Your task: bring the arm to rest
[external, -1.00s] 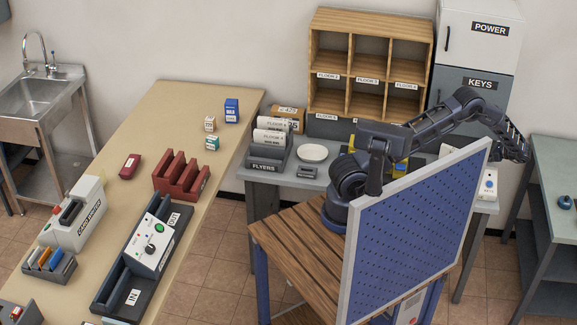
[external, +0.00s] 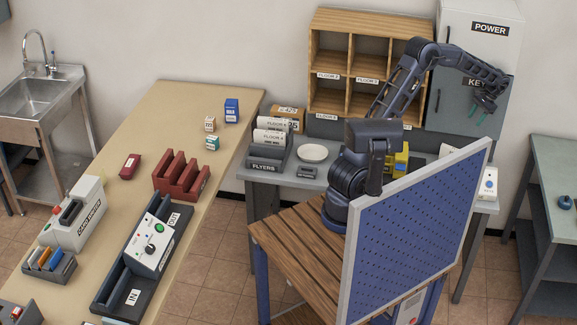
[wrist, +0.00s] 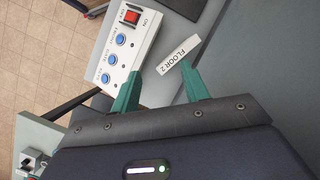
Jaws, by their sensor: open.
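My gripper (external: 481,104) is raised in front of the grey cabinet (external: 462,104) in the external view, well above the grey side table. In the wrist view its two green fingers (wrist: 161,89) are apart with nothing between them. My arm reaches up and to the right from its base on the wooden table (external: 290,250).
A blue pegboard panel (external: 420,235) stands beside my arm. Below my gripper in the wrist view are a white button box (wrist: 122,45) and a FLOOR 2 label (wrist: 182,57). The wooden pigeonhole shelf (external: 345,95) stands close behind my arm.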

